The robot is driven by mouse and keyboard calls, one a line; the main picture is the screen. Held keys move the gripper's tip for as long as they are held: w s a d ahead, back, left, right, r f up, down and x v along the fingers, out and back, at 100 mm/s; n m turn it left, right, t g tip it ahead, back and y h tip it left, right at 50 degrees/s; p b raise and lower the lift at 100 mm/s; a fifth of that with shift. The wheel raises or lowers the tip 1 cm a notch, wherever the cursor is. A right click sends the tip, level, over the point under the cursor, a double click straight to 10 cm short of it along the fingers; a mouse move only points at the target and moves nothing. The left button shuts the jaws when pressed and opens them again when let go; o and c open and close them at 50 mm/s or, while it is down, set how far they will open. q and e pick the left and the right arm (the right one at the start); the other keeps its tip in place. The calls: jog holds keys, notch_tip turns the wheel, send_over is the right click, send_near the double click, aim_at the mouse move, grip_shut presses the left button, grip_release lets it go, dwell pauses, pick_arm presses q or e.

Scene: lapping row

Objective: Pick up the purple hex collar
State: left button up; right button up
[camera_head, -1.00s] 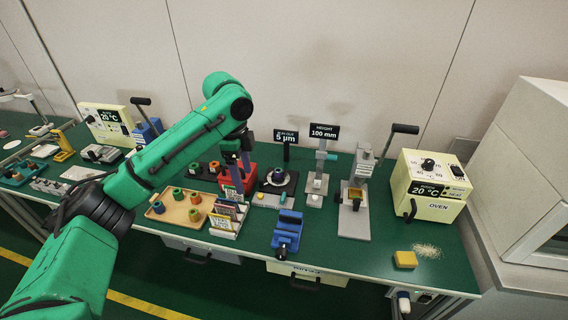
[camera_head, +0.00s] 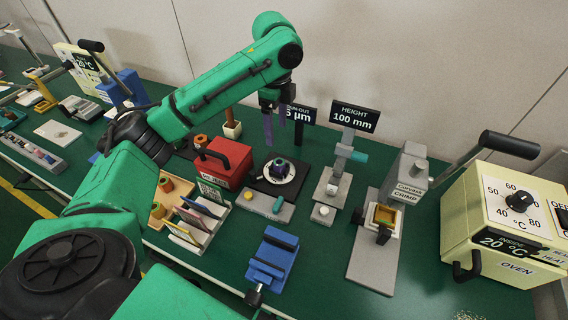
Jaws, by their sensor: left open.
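A small collar (camera_head: 279,166), dark purple with some teal on it, sits on the round pale plate (camera_head: 290,178) of the black run-out gauge. It is small, so its hex shape is hard to make out. My left gripper (camera_head: 275,138) is open and empty, with its fingers pointing down. In the picture it is just above and slightly left of the collar; the height gap is hard to judge. My right gripper is not in view.
A red box (camera_head: 228,163) stands left of the gauge. A height gauge (camera_head: 334,183), crimp press (camera_head: 374,255) and oven (camera_head: 505,225) stand to the right. A blue vise (camera_head: 272,258) and card rack (camera_head: 205,238) are in front. A tray (camera_head: 181,188) holds collars at left.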

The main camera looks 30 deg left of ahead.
pick_arm(q)
jog(key=f, duration=0.7)
jog(key=f+p, duration=0.1)
jog(key=f, duration=0.3)
jog(key=shift+d+f, duration=0.1)
jog(key=shift+d, duration=0.15)
jog(key=shift+f, duration=0.2)
grip_shut()
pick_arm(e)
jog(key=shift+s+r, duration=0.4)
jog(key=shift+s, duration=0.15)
pick_arm(q)
jog(key=shift+r, duration=0.15)
notch_tip(320, 180, up, 13)
notch_tip(320, 180, up, 7)
jog(key=p, duration=0.2)
send_over(279, 158)
jog(key=s, duration=0.1)
jog(key=shift+s+d, duration=0.1)
jog(key=shift+d, duration=0.2)
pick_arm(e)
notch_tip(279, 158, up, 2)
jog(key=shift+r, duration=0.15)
